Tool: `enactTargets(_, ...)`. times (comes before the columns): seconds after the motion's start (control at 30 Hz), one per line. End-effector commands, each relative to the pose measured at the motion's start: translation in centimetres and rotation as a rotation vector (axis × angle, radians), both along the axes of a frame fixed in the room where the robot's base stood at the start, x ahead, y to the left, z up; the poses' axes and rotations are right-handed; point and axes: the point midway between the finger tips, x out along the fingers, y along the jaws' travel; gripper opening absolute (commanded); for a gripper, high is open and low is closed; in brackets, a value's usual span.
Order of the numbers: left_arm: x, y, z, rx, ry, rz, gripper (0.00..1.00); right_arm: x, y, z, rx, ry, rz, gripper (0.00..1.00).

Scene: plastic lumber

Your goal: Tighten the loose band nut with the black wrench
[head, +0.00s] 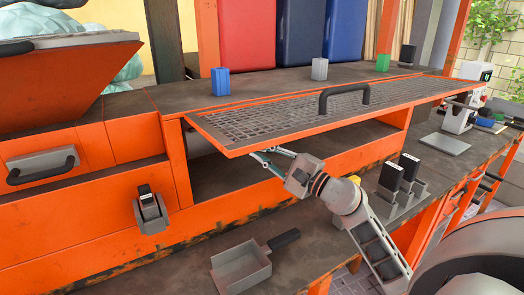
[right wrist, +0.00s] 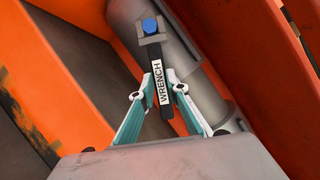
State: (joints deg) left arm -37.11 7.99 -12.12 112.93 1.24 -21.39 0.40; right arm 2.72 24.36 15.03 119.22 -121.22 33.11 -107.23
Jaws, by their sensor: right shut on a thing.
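My right gripper (head: 268,157) reaches under the raised orange-framed mesh lid in the head view. In the right wrist view my right gripper (right wrist: 162,80) is shut on the black wrench (right wrist: 160,88), which has a white WRENCH label. The wrench's grey head lies against the blue band nut (right wrist: 150,26), on a grey cylinder (right wrist: 186,60). I cannot tell whether the jaw is fully seated around the nut. The wrench and nut are hidden in the head view. My left gripper is not in view.
The mesh lid (head: 245,124) with a black handle (head: 343,97) overhangs the orange opening. A grey tray (head: 240,270) and black-topped blocks (head: 390,178) sit on the front ledge. Orange walls (right wrist: 45,85) stand close around the gripper.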

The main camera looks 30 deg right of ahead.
Motion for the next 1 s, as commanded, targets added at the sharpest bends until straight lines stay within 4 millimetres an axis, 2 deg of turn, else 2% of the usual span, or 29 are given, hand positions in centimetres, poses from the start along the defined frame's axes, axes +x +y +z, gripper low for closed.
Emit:
enactTargets(0.5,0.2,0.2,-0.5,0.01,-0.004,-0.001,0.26,0.1,0.8,-1.4,0.16,-0.007,0.0,0.0)
enactTargets(1.0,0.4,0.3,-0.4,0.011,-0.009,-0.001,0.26,0.1,0.9,-1.6,0.186,-0.009,-0.001,0.0)
